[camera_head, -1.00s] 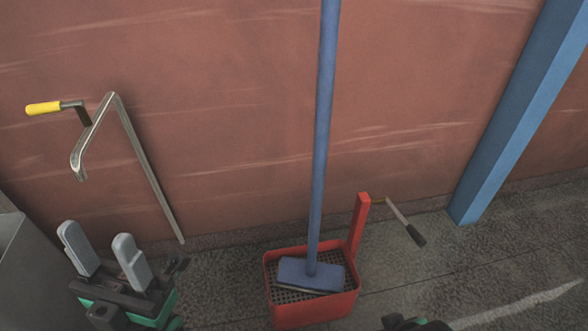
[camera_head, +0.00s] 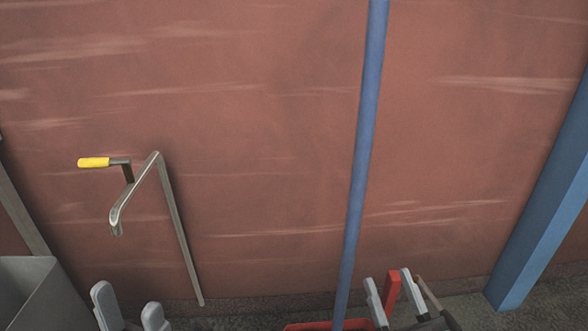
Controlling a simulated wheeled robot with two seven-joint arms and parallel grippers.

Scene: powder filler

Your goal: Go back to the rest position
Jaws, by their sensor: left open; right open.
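My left gripper (camera_head: 128,309) shows at the bottom left with its two grey fingers apart and nothing between them. My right gripper (camera_head: 389,293) is at the bottom, right of the blue pole (camera_head: 362,150), with its fingers apart. The red upright (camera_head: 391,289) of the red bucket shows between or behind these fingers; I cannot tell whether they touch it. Only the top rim of the red bucket (camera_head: 312,326) is in view, with the pole rising from it.
A bent metal rod with a yellow handle (camera_head: 93,162) stands against the red wall (camera_head: 260,140). A grey bin (camera_head: 35,285) is at the lower left. A blue post (camera_head: 545,205) stands at the right. A dark strip of floor (camera_head: 250,306) shows along the wall.

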